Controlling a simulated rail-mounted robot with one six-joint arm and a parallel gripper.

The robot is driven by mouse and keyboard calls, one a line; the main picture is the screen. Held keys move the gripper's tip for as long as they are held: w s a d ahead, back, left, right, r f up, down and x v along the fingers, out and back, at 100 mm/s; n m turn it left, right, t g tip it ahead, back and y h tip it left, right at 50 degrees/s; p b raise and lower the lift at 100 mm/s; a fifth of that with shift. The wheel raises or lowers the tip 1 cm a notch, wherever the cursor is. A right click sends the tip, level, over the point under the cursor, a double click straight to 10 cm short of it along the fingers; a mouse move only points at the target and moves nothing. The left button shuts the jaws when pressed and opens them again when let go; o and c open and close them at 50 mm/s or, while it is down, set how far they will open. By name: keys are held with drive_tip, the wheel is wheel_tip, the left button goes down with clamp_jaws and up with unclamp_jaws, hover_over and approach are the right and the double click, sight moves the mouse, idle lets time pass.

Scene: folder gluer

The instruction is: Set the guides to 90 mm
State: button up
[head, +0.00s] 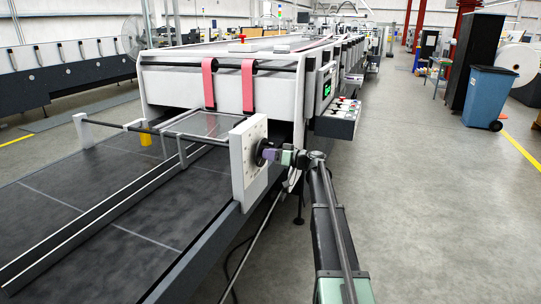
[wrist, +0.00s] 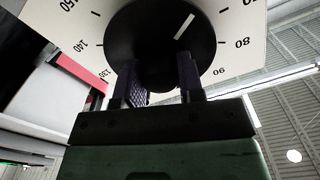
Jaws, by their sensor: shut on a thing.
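A round black knob (wrist: 150,35) with a white pointer line (wrist: 185,27) fills the top of the wrist view, on a white numbered dial plate (wrist: 230,25). The pointer tilts up and right, above the 80 mark (wrist: 242,43); the 90 mark is lower right. The plate's top is cut off, so the exact reading is hidden. My gripper (wrist: 162,88) is shut on the knob, one finger either side. In the head view my gripper (head: 272,155) meets the knob at the white plate (head: 248,150). The long guide rails (head: 95,215) lie along the dark feed table (head: 60,185).
A yellow cylinder (head: 145,137) is by the cross bar. A blue bin (head: 490,97) stands far right; the floor between is open.

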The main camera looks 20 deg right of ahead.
drive_tip(key=shift+m, duration=0.3)
drive_tip(key=m, duration=0.8)
drive_tip(key=shift+m, duration=0.4)
drive_tip(key=m, duration=0.4)
drive_tip(key=shift+m, duration=2.1)
